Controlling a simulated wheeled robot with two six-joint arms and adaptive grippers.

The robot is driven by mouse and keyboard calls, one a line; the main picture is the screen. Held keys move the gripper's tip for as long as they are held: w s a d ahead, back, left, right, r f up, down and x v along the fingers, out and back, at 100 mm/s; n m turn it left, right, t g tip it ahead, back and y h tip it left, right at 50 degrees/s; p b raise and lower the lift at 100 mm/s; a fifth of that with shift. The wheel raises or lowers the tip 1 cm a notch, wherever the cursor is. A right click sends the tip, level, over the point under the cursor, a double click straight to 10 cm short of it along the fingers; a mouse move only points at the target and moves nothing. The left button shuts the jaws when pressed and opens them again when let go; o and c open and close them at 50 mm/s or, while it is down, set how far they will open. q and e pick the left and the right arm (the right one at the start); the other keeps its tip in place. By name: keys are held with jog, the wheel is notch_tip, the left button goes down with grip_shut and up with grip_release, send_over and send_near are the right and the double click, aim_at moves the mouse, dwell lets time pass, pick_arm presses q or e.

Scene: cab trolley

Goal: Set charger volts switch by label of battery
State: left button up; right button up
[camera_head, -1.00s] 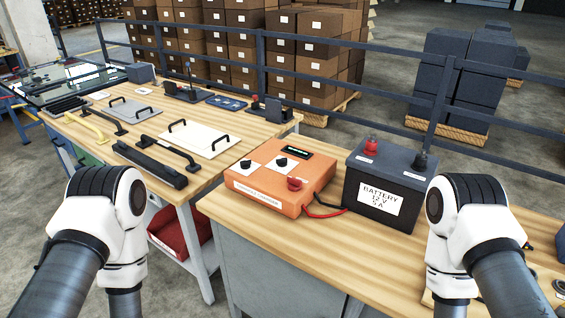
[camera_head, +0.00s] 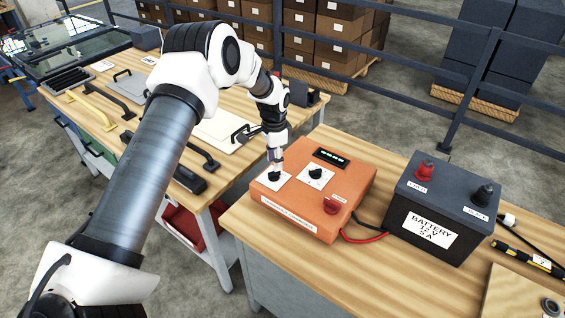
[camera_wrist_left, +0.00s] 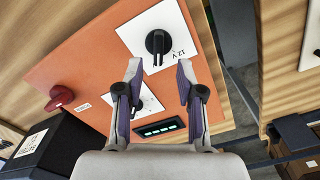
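The orange charger (camera_head: 312,200) sits on the wooden bench with two black knobs on white plates, a display and a red knob. The left knob (camera_head: 274,176) is beneath my left gripper (camera_head: 275,158). In the left wrist view this knob (camera_wrist_left: 158,42) stands just beyond the fingertips of my left gripper (camera_wrist_left: 160,68), which is open and empty. A "12 V" mark is beside the knob. The second knob (camera_head: 316,173) is partly hidden by a finger in the wrist view. The battery (camera_head: 431,206) is labelled "BATTERY 12 V 5 A". My right gripper is out of view.
Red and black cables (camera_head: 366,238) run from the charger toward the battery. A yellow-and-black tool (camera_head: 527,257) lies right of the battery. The left bench holds several handles and a white panel (camera_head: 219,128). A railing stands behind. Bare bench lies in front of the charger.

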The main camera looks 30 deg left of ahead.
aim_at(274, 172)
pick_arm(q)
jog(key=shift+s+a+f+p, duration=0.1)
jog(key=shift+s+f+p, duration=0.2)
jog(key=shift+f, duration=0.35)
jog(key=shift+s+f+p, duration=0.2)
jog(key=shift+s+f, duration=0.1)
jog(key=shift+f, duration=0.3)
jog(key=shift+w+f, duration=0.2)
jog(key=shift+f, duration=0.3)
jog(key=shift+w+f, duration=0.2)
jog(key=shift+f, duration=0.3)
jog(key=shift+w+f, duration=0.1)
jog(key=shift+w, duration=0.05)
jog(key=shift+s, duration=0.3)
grip_shut()
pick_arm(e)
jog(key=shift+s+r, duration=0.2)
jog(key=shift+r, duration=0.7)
